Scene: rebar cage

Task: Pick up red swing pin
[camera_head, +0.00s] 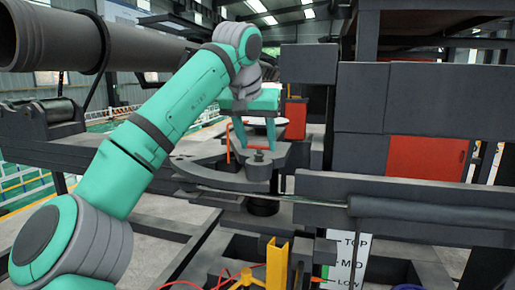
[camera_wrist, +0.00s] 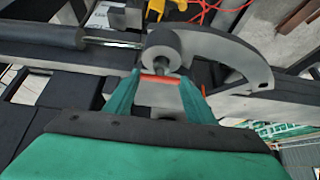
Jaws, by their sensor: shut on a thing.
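The red swing pin shows as a short red bar (camera_head: 258,148) on a dark shaft over a grey round boss. In the wrist view the red bar (camera_wrist: 158,79) lies crosswise between the two teal fingers. My gripper (camera_head: 257,146) points down from above, one finger at each end of the bar. In the wrist view my gripper (camera_wrist: 160,77) is shut on the bar's ends. The pin's shaft goes down towards the grey round boss (camera_wrist: 176,50); its lower end is hidden.
A curved grey plate (camera_head: 205,172) spreads left of the boss. A thin upright orange-red rod (camera_head: 228,140) stands close left of my gripper. Large dark beams (camera_head: 420,205) and a red panel (camera_head: 425,156) fill the right. A yellow bracket (camera_head: 277,263) stands in front.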

